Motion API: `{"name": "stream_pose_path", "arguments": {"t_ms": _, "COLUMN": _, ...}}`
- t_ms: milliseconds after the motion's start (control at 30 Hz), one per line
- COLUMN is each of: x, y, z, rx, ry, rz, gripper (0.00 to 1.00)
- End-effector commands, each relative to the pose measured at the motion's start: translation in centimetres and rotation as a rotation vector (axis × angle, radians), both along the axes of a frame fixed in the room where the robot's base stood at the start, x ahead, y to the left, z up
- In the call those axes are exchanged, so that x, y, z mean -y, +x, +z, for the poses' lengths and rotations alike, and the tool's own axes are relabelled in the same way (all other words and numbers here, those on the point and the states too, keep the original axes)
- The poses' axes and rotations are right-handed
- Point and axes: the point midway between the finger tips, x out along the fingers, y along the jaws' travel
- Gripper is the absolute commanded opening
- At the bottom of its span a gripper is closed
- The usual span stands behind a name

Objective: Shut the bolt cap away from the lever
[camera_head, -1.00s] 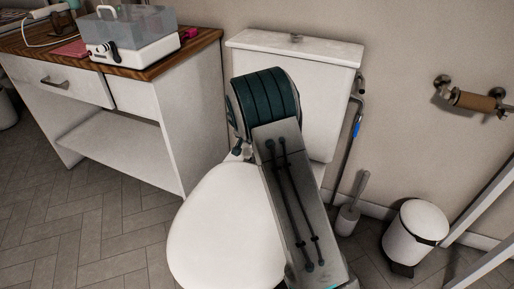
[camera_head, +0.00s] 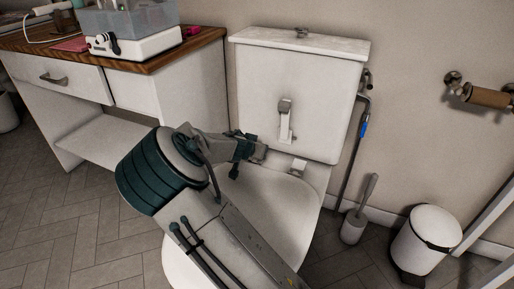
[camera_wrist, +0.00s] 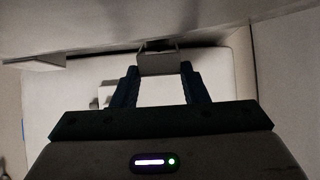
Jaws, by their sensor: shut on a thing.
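My gripper (camera_head: 258,152) reaches in from the left, at the rear of the toilet seat just below the tank. In the wrist view its dark fingers (camera_wrist: 159,72) close on the two sides of a small pale cap-like piece (camera_wrist: 157,63), which I take as the bolt cap away from the lever. The head view mostly hides this piece behind my gripper. The other bolt cap (camera_head: 298,166), small and white, is at the rear of the seat, to the right. The metal lever (camera_head: 285,122) hangs on the tank front, above and apart from my gripper.
The white tank (camera_head: 325,95) stands behind the seat (camera_head: 285,215). A hose with a blue part (camera_head: 363,130), a toilet brush (camera_head: 354,225) and a bin (camera_head: 427,240) stand to the right. A cabinet (camera_head: 150,92) with a wooden top is at the left.

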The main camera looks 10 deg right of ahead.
Motion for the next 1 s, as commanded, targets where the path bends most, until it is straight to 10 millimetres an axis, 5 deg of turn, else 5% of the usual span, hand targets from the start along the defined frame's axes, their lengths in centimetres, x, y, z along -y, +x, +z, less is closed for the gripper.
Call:
{"name": "stream_pose_path", "arguments": {"t_ms": 733, "x": -0.05, "y": -0.22, "z": -0.25, "rx": 0.032, "ry": -0.023, "rz": -0.002, "gripper": 0.17}}
{"name": "stream_pose_path", "arguments": {"t_ms": 767, "x": -0.05, "y": -0.22, "z": -0.26, "rx": 0.032, "ry": -0.023, "rz": -0.002, "gripper": 0.45}}
{"name": "stream_pose_path", "arguments": {"t_ms": 800, "x": -0.05, "y": -0.22, "z": -0.27, "rx": 0.032, "ry": -0.023, "rz": -0.002, "gripper": 0.57}}
{"name": "stream_pose_path", "arguments": {"t_ms": 1000, "x": -0.07, "y": -0.2, "z": -0.25, "rx": 0.032, "ry": -0.022, "rz": -0.001, "gripper": 0.62}}
